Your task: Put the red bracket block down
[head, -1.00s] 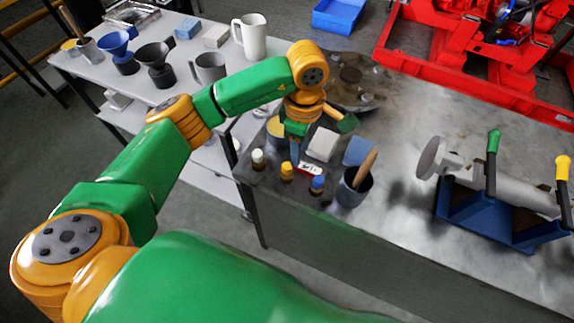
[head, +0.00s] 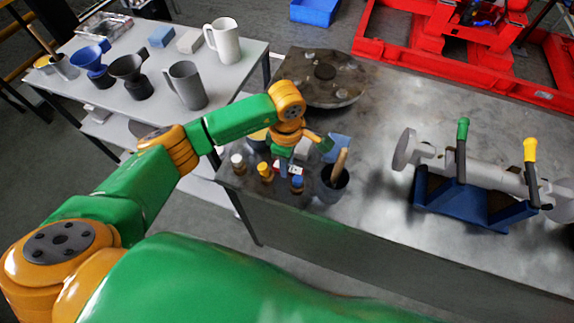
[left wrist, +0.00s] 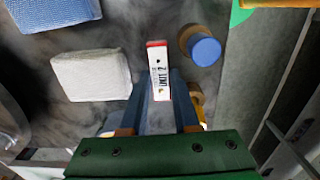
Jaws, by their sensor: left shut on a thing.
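In the head view the block (head: 296,170) shows partly at the gripper (head: 281,164), low over the near left part of the metal bench (head: 385,235). I cannot tell whether the block touches the bench top. My right gripper is not in view.
A blue-capped bottle (left wrist: 204,48) stands close to the block's right. A white block (left wrist: 90,75) and blue sponge (left wrist: 50,10) lie left. In the head view, a dark cup (head: 331,185) with a wooden handle stands nearby. A blue stand (head: 470,203) is farther right.

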